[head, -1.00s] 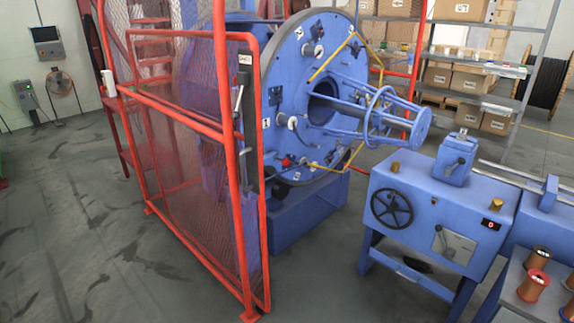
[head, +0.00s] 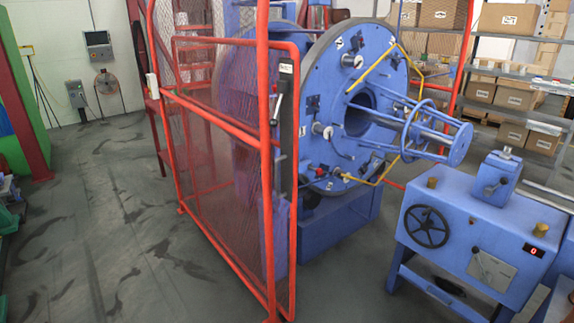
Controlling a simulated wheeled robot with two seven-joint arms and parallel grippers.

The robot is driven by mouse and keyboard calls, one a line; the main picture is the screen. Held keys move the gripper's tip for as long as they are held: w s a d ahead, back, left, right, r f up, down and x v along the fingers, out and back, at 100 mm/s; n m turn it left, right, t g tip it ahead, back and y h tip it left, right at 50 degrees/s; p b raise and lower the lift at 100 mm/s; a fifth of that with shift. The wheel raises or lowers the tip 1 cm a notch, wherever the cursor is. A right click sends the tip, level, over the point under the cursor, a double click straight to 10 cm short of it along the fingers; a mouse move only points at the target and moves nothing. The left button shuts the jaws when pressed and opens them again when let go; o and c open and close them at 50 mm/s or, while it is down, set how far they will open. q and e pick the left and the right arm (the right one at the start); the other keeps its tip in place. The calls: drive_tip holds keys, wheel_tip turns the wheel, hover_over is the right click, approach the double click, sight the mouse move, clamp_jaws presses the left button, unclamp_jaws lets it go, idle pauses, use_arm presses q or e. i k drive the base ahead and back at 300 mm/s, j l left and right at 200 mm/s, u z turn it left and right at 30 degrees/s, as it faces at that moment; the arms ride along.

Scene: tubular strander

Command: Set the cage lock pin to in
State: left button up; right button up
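The blue cage disc (head: 386,68) of the strander stands upright behind the red mesh guard (head: 235,150). Several pale round fittings and small labels sit on its face. A blue tapered frame of rods (head: 432,128) sticks out from its centre to the right. A dark upright with a lever handle (head: 277,108) stands by the guard's front post. I cannot tell which part is the cage lock pin, or whether it is in or out. Neither of my grippers shows in the head view.
Shelves with cardboard boxes (head: 508,95) are behind. The grey floor (head: 110,230) left of the guard is clear.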

sight(318, 171)
drive_tip(key=i+l+u, duration=0.15)
drive_tip(key=i, duration=0.4)
drive_tip(key=i+l+u, duration=0.15)
drive_tip(key=i, duration=0.35)
drive_tip(key=i+l+u, duration=0.2)
drive_tip(key=i+l, duration=0.15)
drive_tip(key=i, duration=0.2)
drive_tip(key=i+l+u, duration=0.15)
drive_tip(key=i+l, duration=0.25)
drive_tip(key=i, duration=0.1)
